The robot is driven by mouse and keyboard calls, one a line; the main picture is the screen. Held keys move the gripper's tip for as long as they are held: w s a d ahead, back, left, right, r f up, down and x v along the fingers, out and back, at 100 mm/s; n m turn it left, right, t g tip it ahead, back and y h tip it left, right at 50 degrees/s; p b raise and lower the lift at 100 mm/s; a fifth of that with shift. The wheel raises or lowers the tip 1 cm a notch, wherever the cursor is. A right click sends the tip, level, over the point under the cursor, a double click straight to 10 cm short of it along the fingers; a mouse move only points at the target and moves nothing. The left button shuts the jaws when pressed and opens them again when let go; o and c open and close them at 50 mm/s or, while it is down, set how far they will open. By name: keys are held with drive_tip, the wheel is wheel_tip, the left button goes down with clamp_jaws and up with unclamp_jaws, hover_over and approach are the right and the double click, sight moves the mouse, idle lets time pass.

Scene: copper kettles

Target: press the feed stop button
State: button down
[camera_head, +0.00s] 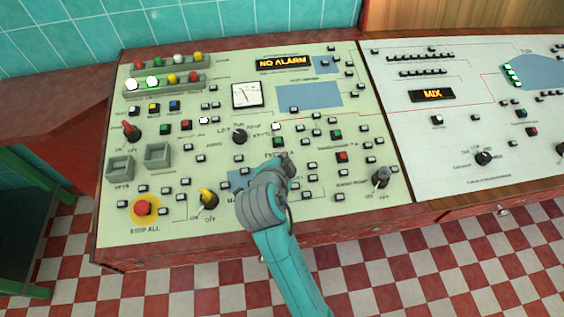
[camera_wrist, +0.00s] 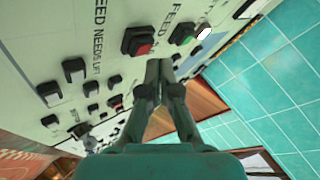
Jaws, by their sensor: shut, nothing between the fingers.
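In the wrist view a square red button (camera_wrist: 138,42) in a dark frame sits on the pale panel, just left of my fingertips. A "FEED" label shows between it and a green button (camera_wrist: 184,33); the rest of the label is hidden. My gripper (camera_wrist: 160,66) is shut and empty, its fingertips close to the red button; I cannot tell whether they touch it. In the head view my gripper (camera_head: 283,160) is over the middle of the left panel, below the green button (camera_head: 278,142), and seems to hide the red button.
The panel (camera_head: 222,225) is crowded with small buttons around my gripper. A grey knob (camera_head: 381,178) is to the right; a yellow knob (camera_head: 208,198) and the red stop-all button (camera_head: 143,207) are to the left. The display (camera_head: 283,62) reads "NO ALARM".

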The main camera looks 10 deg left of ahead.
drive_tip(key=shift+f, duration=0.15)
drive_tip(key=shift+w+f, duration=0.1)
drive_tip(key=shift+f, duration=0.2)
drive_tip(key=shift+f, duration=0.35)
idle(1.0)
drive_tip(key=shift+r, duration=0.8)
drive_tip(key=r, duration=0.2)
drive_tip(key=s+r, duration=0.1)
drive_tip(key=r, duration=0.2)
drive_tip(key=shift+d, duration=0.1)
idle(0.4)
drive_tip(key=shift+s+f, duration=0.1)
drive_tip(key=shift+s, duration=0.1)
idle(0.5)
